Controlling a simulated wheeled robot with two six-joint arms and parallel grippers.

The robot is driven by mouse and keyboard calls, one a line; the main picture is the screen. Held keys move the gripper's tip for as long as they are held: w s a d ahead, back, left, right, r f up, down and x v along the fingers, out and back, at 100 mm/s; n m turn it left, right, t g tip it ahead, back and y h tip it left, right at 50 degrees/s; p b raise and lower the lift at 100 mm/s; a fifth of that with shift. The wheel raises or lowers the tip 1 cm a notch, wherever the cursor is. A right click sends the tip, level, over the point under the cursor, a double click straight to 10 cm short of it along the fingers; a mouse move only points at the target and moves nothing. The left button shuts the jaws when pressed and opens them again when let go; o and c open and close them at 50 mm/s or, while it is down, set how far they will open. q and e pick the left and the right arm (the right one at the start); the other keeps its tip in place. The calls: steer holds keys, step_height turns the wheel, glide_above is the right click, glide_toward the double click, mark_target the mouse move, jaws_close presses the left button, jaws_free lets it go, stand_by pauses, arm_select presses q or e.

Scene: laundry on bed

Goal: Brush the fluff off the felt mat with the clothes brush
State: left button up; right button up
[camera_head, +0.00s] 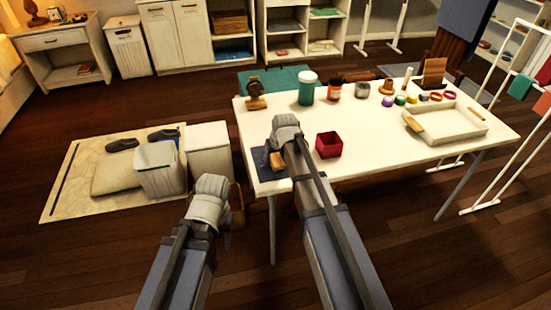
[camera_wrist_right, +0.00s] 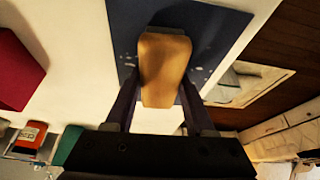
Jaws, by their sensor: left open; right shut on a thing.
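The dark blue felt mat (camera_head: 260,158) lies flat at the table's front left corner; it also shows in the right wrist view (camera_wrist_right: 212,30). Small pale specks of fluff (camera_wrist_right: 195,74) lie on the mat on both sides of the brush. The clothes brush (camera_wrist_right: 165,62), with a tan wooden back, is between the fingers of my right gripper (camera_wrist_right: 160,92), which is shut on it. The brush (camera_head: 277,161) is over the mat; its bristles are hidden, so I cannot tell if they touch. My left gripper (camera_head: 222,222) is open and empty, off the table's left side.
A red box (camera_head: 329,146) stands just right of the mat. A shallow tray (camera_head: 462,128) is at the right. Bins (camera_head: 208,150) stand left of the table.

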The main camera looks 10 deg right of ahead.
steer(key=shift+w, duration=1.6)
steer(key=shift+w+a, duration=0.1)
steer(key=shift+w, duration=1.5)
steer(key=shift+a, duration=0.15)
steer(key=shift+a, duration=0.65)
steer(key=shift+s+d+f, duration=0.1)
steer(key=shift+s+f, duration=0.05)
steer(key=shift+s, duration=3.4)
steer(key=shift+s, duration=0.1)
